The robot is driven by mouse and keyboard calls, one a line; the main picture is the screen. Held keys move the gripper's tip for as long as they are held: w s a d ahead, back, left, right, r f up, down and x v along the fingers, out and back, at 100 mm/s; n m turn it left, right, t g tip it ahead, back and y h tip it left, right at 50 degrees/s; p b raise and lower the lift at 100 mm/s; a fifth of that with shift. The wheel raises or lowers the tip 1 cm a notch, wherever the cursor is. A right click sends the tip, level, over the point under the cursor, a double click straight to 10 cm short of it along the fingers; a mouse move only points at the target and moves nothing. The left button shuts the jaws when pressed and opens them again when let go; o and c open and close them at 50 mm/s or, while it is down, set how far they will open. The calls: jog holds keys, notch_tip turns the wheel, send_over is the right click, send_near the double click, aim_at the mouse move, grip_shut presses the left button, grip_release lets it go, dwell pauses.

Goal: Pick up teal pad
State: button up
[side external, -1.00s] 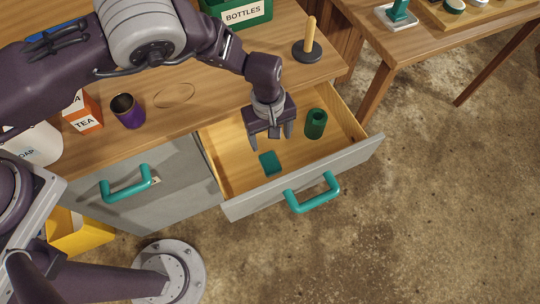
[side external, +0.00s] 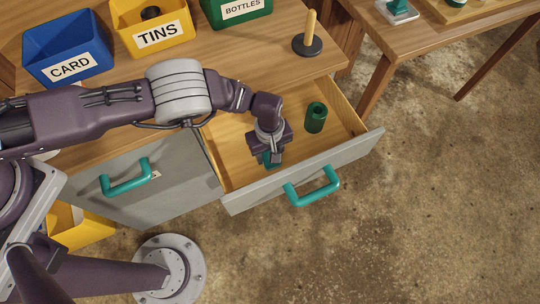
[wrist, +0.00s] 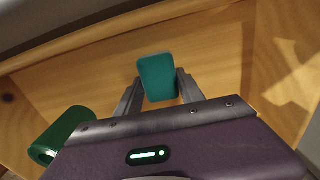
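The teal pad (wrist: 157,78) is a small flat block with rounded corners, in the open drawer. In the wrist view it lies between my two fingers, which sit close against its opposite edges. My gripper (side external: 272,162) is low in the drawer and looks shut on the pad. In the side external view only a small part of the pad (side external: 267,159) shows beside the fingers; the rest is hidden. I cannot tell whether it is lifted clear of the drawer floor.
The drawer front (side external: 350,165) has a teal handle (side external: 313,194). The blue CARD bin (side external: 66,48), yellow TINS bin (side external: 155,36) and green BOTTLES bin (side external: 235,10) are on the worktop.

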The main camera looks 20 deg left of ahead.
jog(key=c, duration=0.5)
notch_tip(320, 180, up, 10)
